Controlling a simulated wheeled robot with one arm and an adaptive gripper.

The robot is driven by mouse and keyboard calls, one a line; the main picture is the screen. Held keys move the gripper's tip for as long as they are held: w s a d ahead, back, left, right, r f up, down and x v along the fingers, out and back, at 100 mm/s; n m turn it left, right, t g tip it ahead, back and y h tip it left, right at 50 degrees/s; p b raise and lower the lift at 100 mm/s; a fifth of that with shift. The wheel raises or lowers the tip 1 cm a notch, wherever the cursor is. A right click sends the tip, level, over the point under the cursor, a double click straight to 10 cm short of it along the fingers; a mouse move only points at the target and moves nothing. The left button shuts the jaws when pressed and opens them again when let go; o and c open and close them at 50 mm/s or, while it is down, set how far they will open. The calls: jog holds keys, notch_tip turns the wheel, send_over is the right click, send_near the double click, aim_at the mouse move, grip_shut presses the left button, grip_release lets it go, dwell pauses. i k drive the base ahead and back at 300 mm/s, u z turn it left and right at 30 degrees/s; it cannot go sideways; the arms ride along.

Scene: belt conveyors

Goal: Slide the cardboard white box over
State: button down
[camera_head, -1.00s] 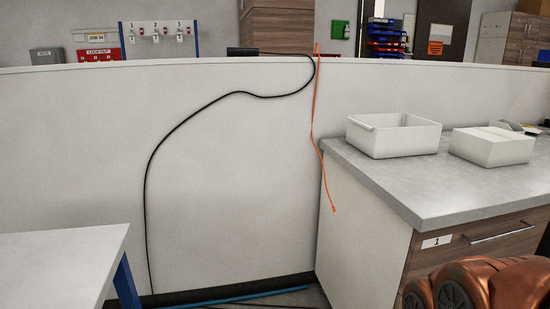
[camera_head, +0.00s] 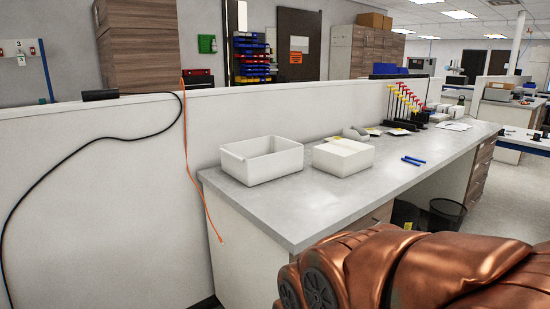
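A closed white box (camera_head: 343,158), which looks like the cardboard one, sits on the grey counter (camera_head: 262,203) near its left end. An open white bin (camera_head: 262,168) stands just left of it, with a small gap between them. My gripper is not in view.
Two blue pens (camera_head: 413,161) lie right of the box. A rack with red and yellow handles (camera_head: 403,103) stands farther back. A low partition (camera_head: 130,155) runs behind the counter, with an orange cord (camera_head: 188,150) hanging over it. Waste bins (camera_head: 447,214) stand below.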

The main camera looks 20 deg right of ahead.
aim_at(343, 158)
jog(key=z, duration=1.95)
jog(key=i, duration=3.05)
jog(key=u, duration=3.35)
